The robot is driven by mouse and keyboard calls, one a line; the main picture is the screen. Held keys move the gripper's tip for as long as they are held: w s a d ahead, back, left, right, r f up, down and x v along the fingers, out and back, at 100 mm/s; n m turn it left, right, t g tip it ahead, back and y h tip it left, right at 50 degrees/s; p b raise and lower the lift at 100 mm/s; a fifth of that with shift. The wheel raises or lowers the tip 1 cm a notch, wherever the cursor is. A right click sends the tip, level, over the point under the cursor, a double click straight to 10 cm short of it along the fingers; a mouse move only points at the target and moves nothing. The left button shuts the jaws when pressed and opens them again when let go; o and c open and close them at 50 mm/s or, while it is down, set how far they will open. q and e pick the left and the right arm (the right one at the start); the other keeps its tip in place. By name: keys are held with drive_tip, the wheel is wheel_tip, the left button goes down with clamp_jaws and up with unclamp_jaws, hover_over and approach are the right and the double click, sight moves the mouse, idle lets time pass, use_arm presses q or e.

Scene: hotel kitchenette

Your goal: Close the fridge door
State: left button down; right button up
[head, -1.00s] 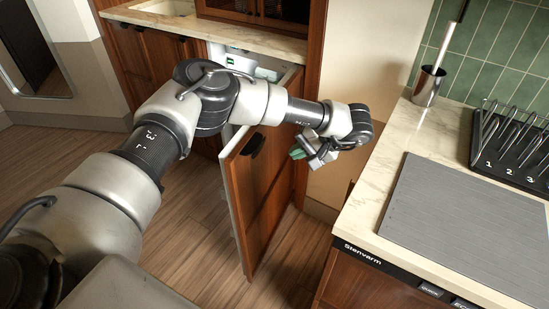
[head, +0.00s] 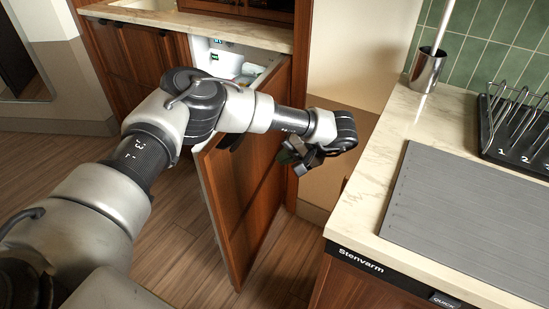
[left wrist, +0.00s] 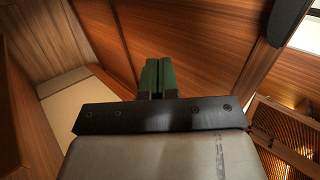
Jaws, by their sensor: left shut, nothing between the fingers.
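The fridge door (head: 245,205) is a brown wood panel standing wide open, swung out from the cabinet front. Behind it, part of the white fridge interior (head: 222,60) shows, with a few items inside. My left gripper (head: 287,156) is shut and empty, at the right side of the door's outer face in the head view. In the left wrist view its green fingertips (left wrist: 158,72) are together in front of a wood panel that seems to be the door (left wrist: 205,45), with a dark handle (left wrist: 287,18). I cannot tell whether they touch it. My right gripper is out of view.
A marble counter (head: 362,178) with a grey mat (head: 465,225), a metal cup (head: 428,70) and a dark numbered rack (head: 515,130) stands close on the right. A counter (head: 200,28) runs above the fridge. Wood floor (head: 180,235) is clear left of the door.

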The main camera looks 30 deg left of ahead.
sight(242, 165)
use_arm(q)
drive_tip(key=x, duration=0.3)
drive_tip(key=a+r+x, duration=0.1)
drive_tip(key=x, duration=0.6)
drive_tip(key=shift+s+a+r, duration=0.1)
drive_tip(key=shift+a, duration=0.8)
